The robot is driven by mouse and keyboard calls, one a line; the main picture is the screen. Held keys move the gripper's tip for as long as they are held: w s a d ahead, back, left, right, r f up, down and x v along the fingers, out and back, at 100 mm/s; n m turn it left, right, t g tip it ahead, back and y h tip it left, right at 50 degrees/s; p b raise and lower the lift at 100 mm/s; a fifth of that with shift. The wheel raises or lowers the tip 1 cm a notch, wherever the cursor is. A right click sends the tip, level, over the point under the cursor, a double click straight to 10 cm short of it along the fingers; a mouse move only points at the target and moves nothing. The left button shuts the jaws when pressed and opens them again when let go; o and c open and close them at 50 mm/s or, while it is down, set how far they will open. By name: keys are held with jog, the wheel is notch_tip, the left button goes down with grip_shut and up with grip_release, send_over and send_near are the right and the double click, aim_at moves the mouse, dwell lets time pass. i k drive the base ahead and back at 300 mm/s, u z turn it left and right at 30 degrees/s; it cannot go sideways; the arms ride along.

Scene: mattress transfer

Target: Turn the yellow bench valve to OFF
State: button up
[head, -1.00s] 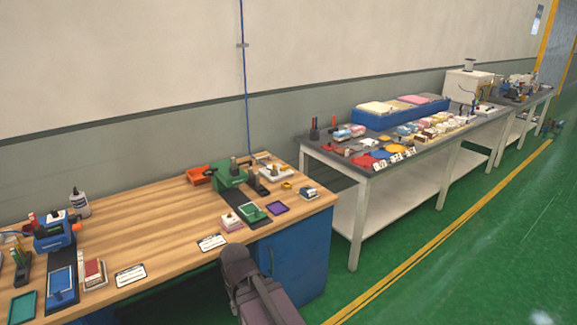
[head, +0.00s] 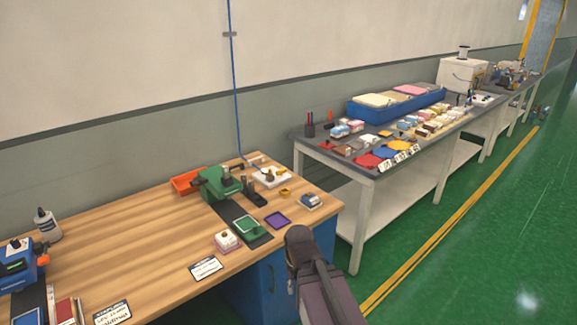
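A small yellow item (head: 284,193) lies near the right end of the wooden bench in the head view. Behind it, a white plate (head: 272,178) carries a small brownish-yellow fitting. I cannot tell which of these is the yellow bench valve, and no OFF mark can be read. A blue line (head: 238,110) runs down the wall to the bench behind them. My gripper is not in view; only a dark part of my arm shows at the bottom, in front of the bench's right end.
The wooden bench (head: 130,225) holds a green press (head: 217,182), an orange bin (head: 185,182), a purple tray (head: 278,219) and a blue device (head: 15,265). A grey table (head: 330,160) with several coloured items stands to the right. The green floor (head: 480,260) at right is clear.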

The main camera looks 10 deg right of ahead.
aim_at(280, 172)
jog(key=z, duration=0.3)
jog(key=i, duration=1.05)
jog(key=u, duration=0.15)
